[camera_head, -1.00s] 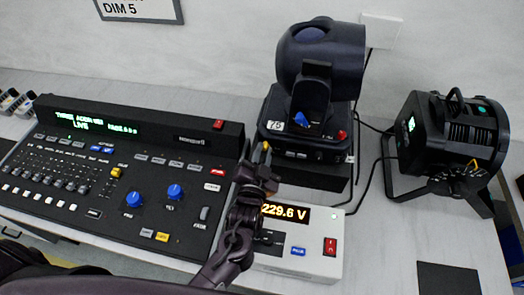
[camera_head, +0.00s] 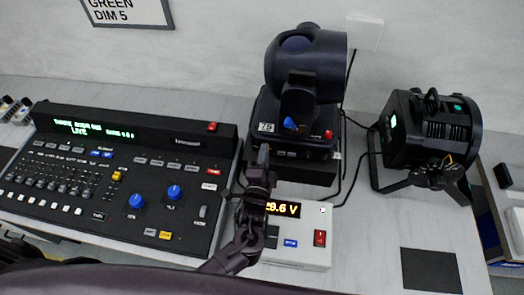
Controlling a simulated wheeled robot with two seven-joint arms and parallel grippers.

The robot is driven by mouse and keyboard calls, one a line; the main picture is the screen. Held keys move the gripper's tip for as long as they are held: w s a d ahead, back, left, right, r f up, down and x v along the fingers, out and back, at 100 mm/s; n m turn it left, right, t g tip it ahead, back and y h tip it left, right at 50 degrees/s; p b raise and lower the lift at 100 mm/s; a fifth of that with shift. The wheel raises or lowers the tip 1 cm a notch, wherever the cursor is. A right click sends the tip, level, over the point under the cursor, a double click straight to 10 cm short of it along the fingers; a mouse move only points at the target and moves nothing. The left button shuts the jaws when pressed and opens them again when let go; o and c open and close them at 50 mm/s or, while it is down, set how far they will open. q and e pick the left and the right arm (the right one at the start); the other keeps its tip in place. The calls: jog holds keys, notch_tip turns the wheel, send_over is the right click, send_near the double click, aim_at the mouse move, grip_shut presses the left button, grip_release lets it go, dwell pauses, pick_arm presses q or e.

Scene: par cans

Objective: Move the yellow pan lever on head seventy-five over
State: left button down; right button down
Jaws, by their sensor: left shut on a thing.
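Moving head seventy-five (camera_head: 305,70) stands on its black base behind the console, with a "75" label (camera_head: 266,127), a blue knob and a red switch on the front. My left gripper (camera_head: 263,158) is at the left front corner of that base, its fingers close together. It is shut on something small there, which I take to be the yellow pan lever. The lever itself is hidden by the fingers. My right gripper is not in view.
A lighting console (camera_head: 115,180) fills the left. A white power box (camera_head: 305,250) with a red switch lies under my left arm. A black lamp (camera_head: 430,130) stands to the right, with cables beside the head. Table is clear near a dark mat (camera_head: 431,270).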

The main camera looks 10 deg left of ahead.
pick_arm(q)
jog(key=shift+d+m, duration=0.2)
jog(key=shift+m, duration=0.5)
jog(key=shift+f, duration=0.1)
jog(key=c, duration=1.4)
grip_release()
jog(key=s+b, duration=0.1)
jog(key=s, duration=0.6)
jog(key=shift+s, duration=0.4)
